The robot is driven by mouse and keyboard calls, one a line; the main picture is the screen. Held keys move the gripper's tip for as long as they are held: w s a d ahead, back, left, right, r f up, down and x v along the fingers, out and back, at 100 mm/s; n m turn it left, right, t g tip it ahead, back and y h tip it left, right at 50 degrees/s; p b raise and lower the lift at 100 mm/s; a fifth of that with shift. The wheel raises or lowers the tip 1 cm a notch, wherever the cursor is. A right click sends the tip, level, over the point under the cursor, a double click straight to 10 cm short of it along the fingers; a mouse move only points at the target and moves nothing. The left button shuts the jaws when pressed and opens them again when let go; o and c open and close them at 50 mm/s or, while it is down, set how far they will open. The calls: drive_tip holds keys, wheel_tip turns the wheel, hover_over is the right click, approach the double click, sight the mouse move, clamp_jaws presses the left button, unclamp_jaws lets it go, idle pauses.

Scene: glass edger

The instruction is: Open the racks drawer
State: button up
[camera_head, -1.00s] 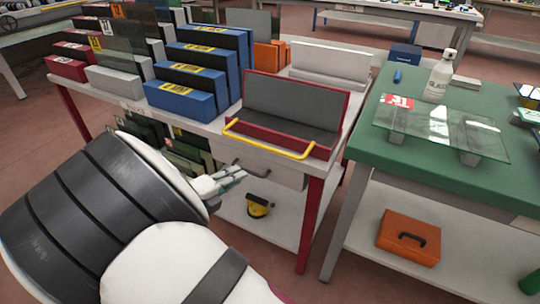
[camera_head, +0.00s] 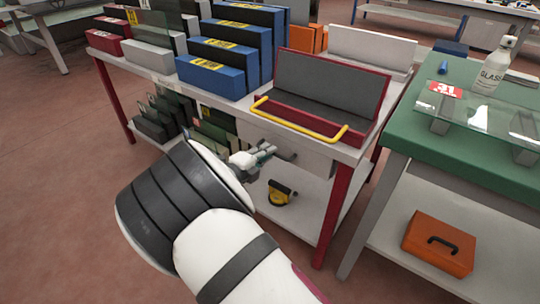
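The racks drawer is a pale drawer front (camera_head: 312,160) under the top of the red-legged table, and it looks shut. Its dark bar handle (camera_head: 286,154) shows just right of my gripper. My gripper (camera_head: 266,153) is in front of the drawer, with its fingertips at the left part of the handle. The fingers overlap the handle in this view, and I cannot tell whether they touch or enclose it. The finger gap is too small and partly hidden by my own wrist to read.
A red tray with a yellow bar (camera_head: 300,122) stands on the table above the drawer. Blue racks (camera_head: 212,75) stand to its left. A yellow-and-black tool (camera_head: 281,193) lies on the lower shelf. A green-topped table (camera_head: 420,160) with an orange case (camera_head: 438,244) below stands right.

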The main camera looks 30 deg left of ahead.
drive_tip(key=shift+x, duration=1)
clamp_jaws()
